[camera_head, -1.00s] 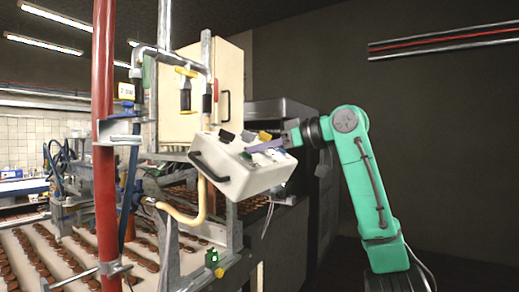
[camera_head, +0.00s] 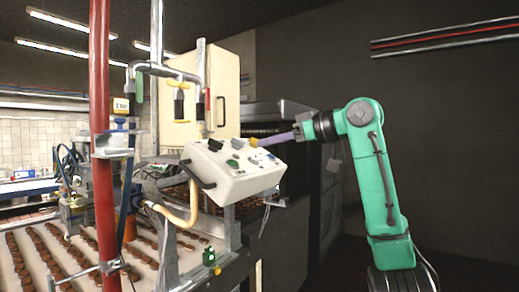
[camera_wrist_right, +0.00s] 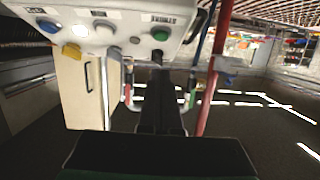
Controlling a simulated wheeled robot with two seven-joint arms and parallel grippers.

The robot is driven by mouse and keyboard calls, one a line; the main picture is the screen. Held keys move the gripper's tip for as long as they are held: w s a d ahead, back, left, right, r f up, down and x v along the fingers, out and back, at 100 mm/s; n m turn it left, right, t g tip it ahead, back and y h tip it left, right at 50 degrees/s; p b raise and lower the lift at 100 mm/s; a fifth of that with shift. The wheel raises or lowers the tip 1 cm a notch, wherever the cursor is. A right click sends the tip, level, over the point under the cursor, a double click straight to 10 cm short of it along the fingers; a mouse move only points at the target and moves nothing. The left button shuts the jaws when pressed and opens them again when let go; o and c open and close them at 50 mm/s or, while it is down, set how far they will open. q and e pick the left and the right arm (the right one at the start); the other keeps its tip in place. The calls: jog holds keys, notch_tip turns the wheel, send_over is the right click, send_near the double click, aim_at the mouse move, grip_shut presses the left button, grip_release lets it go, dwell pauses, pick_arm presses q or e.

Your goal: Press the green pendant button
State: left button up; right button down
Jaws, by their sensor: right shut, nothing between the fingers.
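The pendant (camera_head: 240,182) is a white control box with a dark handle, hanging tilted in the middle of the head view. Its green button (camera_head: 232,163) shows on the upper face; in the right wrist view the green button (camera_wrist_right: 160,34) is at the top centre. My right gripper (camera_head: 262,142) reaches in from the right, shut and empty, its fingers over the right end of the box. In the right wrist view its dark fingertips (camera_wrist_right: 157,56) appear just below the green button; I cannot tell whether they touch the box. My left gripper is not in view.
The panel also has a blue button (camera_wrist_right: 47,26), a white button (camera_wrist_right: 80,30) and a yellow knob (camera_wrist_right: 72,52). A red post (camera_head: 98,150) and a conveyor with brown rounds (camera_head: 40,265) stand left. A cream cabinet (camera_head: 228,85) is behind the pendant.

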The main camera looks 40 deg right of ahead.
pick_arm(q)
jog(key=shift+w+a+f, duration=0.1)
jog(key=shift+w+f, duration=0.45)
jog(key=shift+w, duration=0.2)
pick_arm(e)
jog(key=v, duration=0.4)
jog(key=shift+w, duration=0.1)
jog(key=shift+r, duration=0.1)
dwell(1.2)
